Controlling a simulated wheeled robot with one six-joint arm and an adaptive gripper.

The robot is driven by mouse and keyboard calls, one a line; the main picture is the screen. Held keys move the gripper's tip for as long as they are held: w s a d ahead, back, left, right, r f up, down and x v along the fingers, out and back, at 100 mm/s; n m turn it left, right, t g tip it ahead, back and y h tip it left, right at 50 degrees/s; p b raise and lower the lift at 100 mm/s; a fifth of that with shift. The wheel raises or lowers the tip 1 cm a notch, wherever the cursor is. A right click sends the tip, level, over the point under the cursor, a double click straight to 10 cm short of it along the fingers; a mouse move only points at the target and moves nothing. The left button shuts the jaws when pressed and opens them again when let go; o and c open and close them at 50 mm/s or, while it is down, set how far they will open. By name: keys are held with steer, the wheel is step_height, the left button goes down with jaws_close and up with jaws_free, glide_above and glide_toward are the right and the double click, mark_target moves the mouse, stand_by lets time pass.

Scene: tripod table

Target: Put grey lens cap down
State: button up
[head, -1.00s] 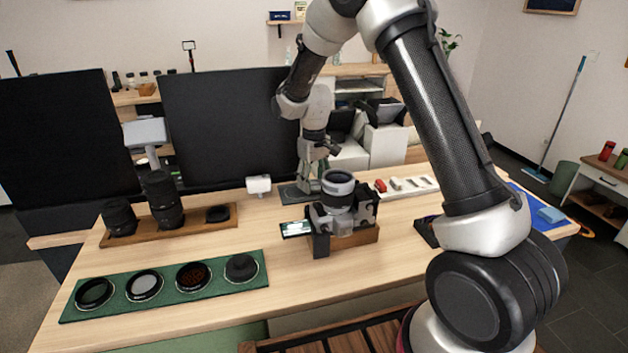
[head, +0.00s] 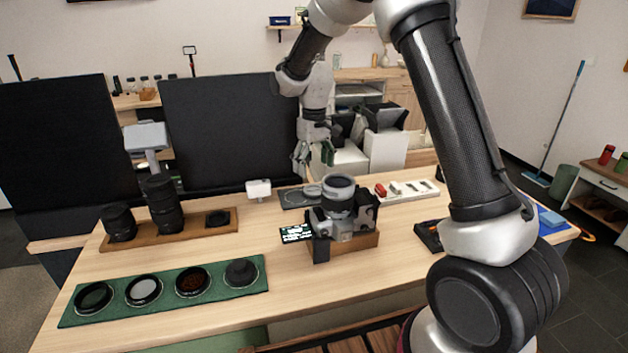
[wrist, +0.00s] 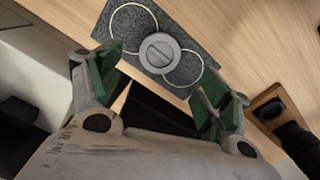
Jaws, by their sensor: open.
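The round grey lens cap (wrist: 160,52) lies on a dark speckled mat (wrist: 108,30) with two pale ring outlines. In the wrist view the cap sits between the rings and overlaps part of each. The cap (head: 312,190) and mat (head: 290,203) also show in the head view, behind the camera (head: 340,215), which hides part of the mat. My gripper (head: 314,157) is open and empty above the mat. In the wrist view its green-padded fingers (wrist: 165,88) are spread wide, with the cap beyond them.
The camera stands on a wooden block close to the mat. A white box (head: 258,189) is left of the mat. A white tray (head: 408,190) of small items lies to the right. A wooden lens tray (head: 170,236) and a green filter mat (head: 165,301) are at left.

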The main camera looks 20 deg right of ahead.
steer(key=s+d+r+m+t, duration=0.1)
steer(key=s+d+r, duration=0.4)
steer(key=s+r, duration=0.35)
steer(key=s+d+r+m+t, duration=0.1)
steer(key=s+d+r, duration=0.3)
steer(key=s+r, duration=0.4)
steer(key=s+d+m+t, duration=0.1)
steer(key=s+d, duration=0.2)
steer(key=s, duration=0.6)
steer(key=s+d+m+t, duration=0.1)
steer(key=s+d, duration=0.2)
steer(key=s, duration=0.6)
steer(key=shift+s+r, duration=0.15)
steer(key=shift+s, duration=0.15)
